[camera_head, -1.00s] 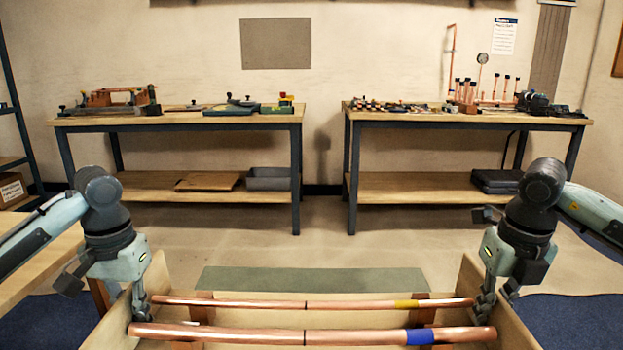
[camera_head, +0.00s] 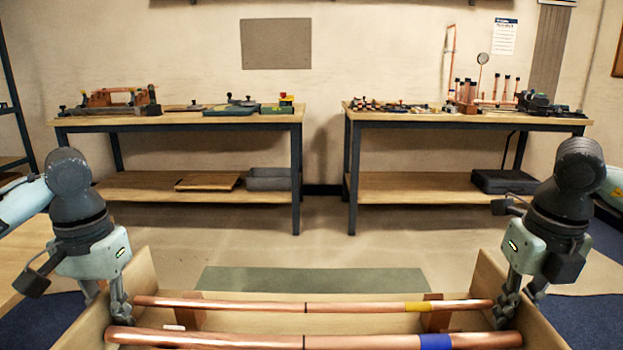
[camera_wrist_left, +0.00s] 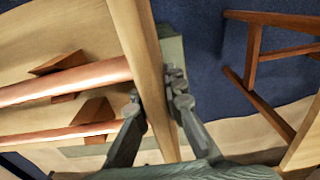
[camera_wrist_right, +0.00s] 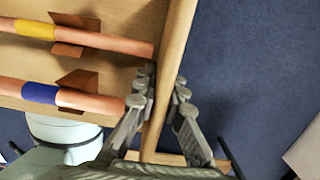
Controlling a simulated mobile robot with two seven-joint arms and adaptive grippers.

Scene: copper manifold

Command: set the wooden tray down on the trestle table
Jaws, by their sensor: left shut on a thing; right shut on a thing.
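The wooden tray (camera_head: 250,319) is held in front of me, between my two arms. Two copper pipes lie across it: a thinner one with a yellow band (camera_head: 365,307) and a thicker one with a blue band (camera_head: 260,341). My left gripper (camera_head: 120,312) is shut on the tray's left end wall, and the wall passes between its fingers in the left wrist view (camera_wrist_left: 158,105). My right gripper (camera_head: 512,308) is shut on the right end wall, also seen in the right wrist view (camera_wrist_right: 163,100). The tray's near side is cut off by the head view's lower edge.
A pale wooden surface (camera_head: 25,262) lies left of the tray, and brown wooden trestle legs (camera_wrist_left: 252,60) show in the left wrist view. Two workbenches (camera_head: 190,120) (camera_head: 450,118) with tools stand against the back wall. Blue mats (camera_head: 590,318) and a green mat (camera_head: 310,281) cover parts of the floor.

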